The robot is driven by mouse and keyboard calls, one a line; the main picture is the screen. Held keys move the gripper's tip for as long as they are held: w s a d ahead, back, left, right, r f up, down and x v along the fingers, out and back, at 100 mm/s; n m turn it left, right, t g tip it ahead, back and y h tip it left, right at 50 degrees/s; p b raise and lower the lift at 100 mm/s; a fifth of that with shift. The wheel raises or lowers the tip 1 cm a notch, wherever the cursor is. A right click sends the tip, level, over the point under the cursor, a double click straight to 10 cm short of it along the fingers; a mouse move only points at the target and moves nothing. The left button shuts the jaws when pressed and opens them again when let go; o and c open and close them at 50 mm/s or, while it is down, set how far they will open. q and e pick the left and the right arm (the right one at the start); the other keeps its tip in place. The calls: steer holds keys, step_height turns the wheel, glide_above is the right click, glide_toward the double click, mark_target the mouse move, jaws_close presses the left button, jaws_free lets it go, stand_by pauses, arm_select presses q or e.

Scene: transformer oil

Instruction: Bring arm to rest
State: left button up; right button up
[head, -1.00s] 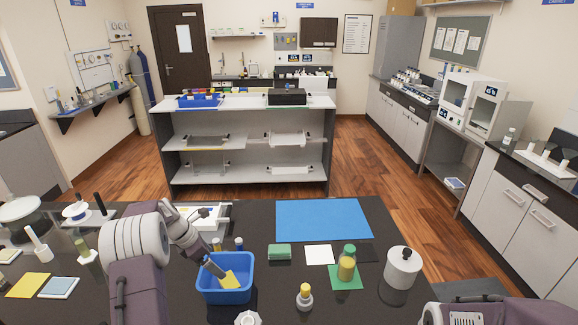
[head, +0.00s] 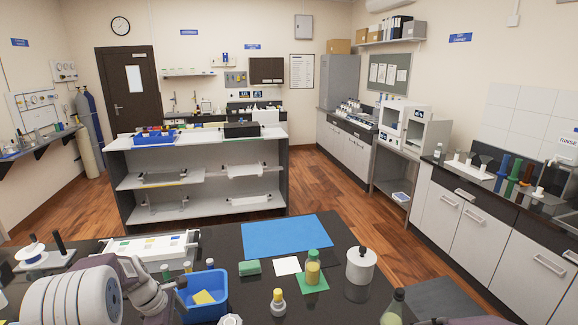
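My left arm comes in from the lower left. Its grey wrist end, with the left gripper (head: 160,300), is low at the left side of the blue bin (head: 222,303). The fingers are not clear enough to tell open from shut. A yellow piece (head: 203,297) lies inside the bin, apart from the arm as far as I can see. Of my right arm only a sliver shows at the bottom right edge; its gripper is out of view.
On the black bench are a green sponge (head: 249,268), a white pad (head: 288,266), a yellow-filled jar (head: 313,268), a white canister (head: 361,265), a small yellow-capped bottle (head: 278,302) and a blue mat (head: 288,236). A dark-capped bottle (head: 393,308) stands at the lower right.

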arm_select(q)
steer(key=s+d+f+m+y+b, duration=0.1)
steer(key=s+d+m, duration=0.4)
steer(key=s+m, duration=0.4)
steer(key=s+d+f+m+y+b, duration=0.1)
steer(key=s+d+m+b, duration=0.1)
steer(key=s+d+m, duration=0.4)
steer(key=s+m, duration=0.4)
steer(key=m, duration=0.1)
steer(key=shift+s+d+f+g, duration=0.15)
steer(key=shift+d+f+g, duration=0.05)
steer(key=shift+f+g, duration=0.2)
